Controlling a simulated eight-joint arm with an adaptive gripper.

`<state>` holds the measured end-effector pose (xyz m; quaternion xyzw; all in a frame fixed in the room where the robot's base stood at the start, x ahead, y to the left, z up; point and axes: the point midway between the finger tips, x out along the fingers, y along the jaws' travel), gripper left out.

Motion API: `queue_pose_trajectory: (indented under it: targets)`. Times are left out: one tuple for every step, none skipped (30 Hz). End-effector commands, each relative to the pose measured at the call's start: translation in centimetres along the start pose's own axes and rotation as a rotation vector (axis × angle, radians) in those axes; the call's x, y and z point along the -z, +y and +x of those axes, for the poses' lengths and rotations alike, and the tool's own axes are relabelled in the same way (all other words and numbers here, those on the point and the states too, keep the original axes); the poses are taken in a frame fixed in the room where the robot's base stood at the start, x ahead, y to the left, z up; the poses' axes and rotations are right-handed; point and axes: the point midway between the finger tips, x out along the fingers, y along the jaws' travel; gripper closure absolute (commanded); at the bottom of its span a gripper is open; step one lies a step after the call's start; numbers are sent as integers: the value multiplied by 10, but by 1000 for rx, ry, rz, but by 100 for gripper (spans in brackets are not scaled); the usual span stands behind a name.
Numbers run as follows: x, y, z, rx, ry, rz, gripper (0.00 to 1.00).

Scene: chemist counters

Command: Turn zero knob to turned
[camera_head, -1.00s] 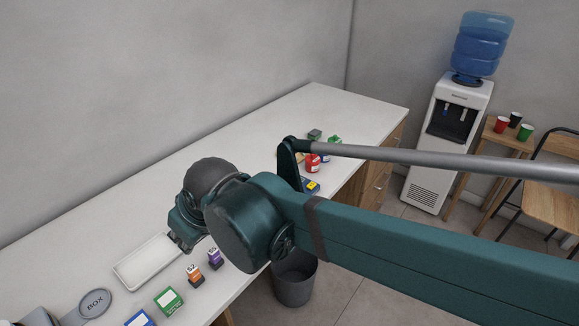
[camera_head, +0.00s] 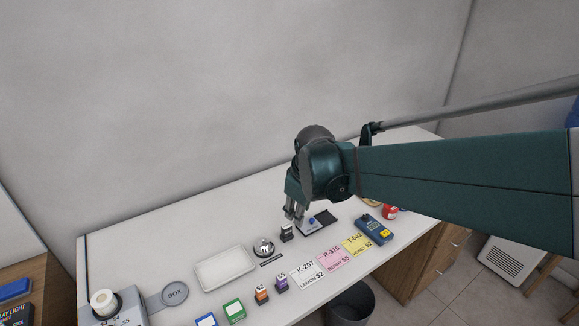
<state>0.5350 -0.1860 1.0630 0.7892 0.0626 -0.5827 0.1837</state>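A small blue knob-like part (camera_head: 311,220) shows on a low grey-and-black device (camera_head: 326,217) on the white counter. I cannot read any label to confirm it as the zero knob, nor tell which way it is turned. My gripper (camera_head: 294,213) points down just left of the blue part, its fingertips close above the counter or the device's left edge. The fingers look close together and no held object shows. Contact with the knob, and whether the fingers are open or shut, cannot be made out.
A dark stamp-like block (camera_head: 287,233) and a bell (camera_head: 263,247) stand close left of the gripper. A white tray (camera_head: 225,267) lies further left. Price cards, including a yellow one (camera_head: 357,244), and a blue-yellow meter (camera_head: 374,229) are in front and right. The counter behind is clear.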

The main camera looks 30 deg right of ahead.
Motion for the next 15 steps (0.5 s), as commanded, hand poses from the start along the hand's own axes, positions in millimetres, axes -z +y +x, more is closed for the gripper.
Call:
queue_pose_trajectory:
  targets:
    - [0,12,-2,3,-12,-10,71]
    - [0,18,-1,6,-18,-19,71]
    - [-2,25,0,9,-27,-31,71]
    - [-3,30,1,12,-34,-39,71]
    - [-4,35,2,16,-41,-49,71]
    - [-5,43,4,19,-49,-60,71]
    - [-7,48,5,23,-55,-68,71]
    - [-8,53,6,26,-61,-78,71]
    - [-10,61,8,32,-70,-89,71]
    - [-12,66,9,35,-75,-98,71]
    - [-13,72,10,39,-81,-106,71]
    - [-16,78,12,45,-88,-118,71]
    - [-17,84,13,49,-95,-127,71]
    - [-19,89,15,54,-100,-135,71]
    - [-22,96,17,59,-107,-147,71]
